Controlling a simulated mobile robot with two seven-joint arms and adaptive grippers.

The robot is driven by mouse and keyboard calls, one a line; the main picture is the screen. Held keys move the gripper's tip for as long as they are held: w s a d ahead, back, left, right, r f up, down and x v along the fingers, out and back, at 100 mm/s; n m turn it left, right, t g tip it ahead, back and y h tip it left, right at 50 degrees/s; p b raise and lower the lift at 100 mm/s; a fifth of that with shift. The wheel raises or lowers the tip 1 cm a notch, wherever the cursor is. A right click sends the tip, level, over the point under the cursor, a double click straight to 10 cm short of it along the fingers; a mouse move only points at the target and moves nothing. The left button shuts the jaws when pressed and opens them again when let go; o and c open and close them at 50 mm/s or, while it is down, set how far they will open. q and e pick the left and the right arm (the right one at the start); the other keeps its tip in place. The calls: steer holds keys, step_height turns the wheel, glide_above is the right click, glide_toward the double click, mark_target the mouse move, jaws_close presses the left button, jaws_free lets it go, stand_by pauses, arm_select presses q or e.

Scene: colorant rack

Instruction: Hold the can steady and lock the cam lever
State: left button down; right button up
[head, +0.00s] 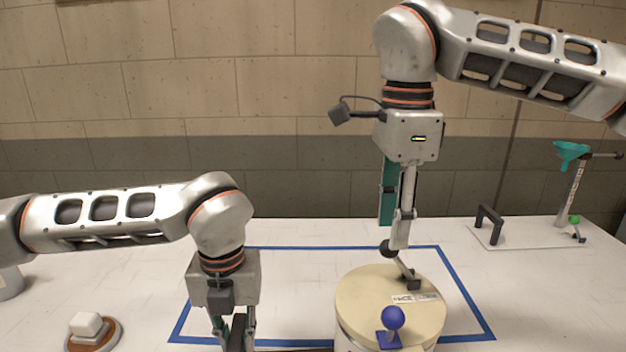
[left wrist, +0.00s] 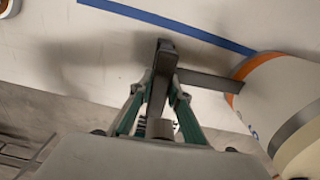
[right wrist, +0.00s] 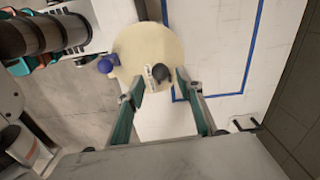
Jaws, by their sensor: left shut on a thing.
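The can's cream lid (head: 362,298) shows at the front centre in the head view. Its white body with orange and grey bands is at the right of the left wrist view (left wrist: 262,100). A cam lever (head: 403,268) with a black ball knob (head: 387,248) rises tilted from the lid; the knob also shows in the right wrist view (right wrist: 170,79). My left gripper (head: 233,335) is shut on the dark handle bar (left wrist: 205,80) that sticks out from the can's side. My right gripper (right wrist: 158,86) is open above the lid, its fingertips on either side of the knob; contact is unclear.
A blue ball knob (head: 393,318) stands on the lid's near side. Blue tape (head: 460,285) outlines an area around the can. A white block on a brown disc (head: 85,326) is at left. A black handle (head: 489,222) and a stand with a teal funnel (head: 571,152) are at back right.

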mark_target(389, 250)
steer(key=shift+f, duration=2.8)
jaws_close()
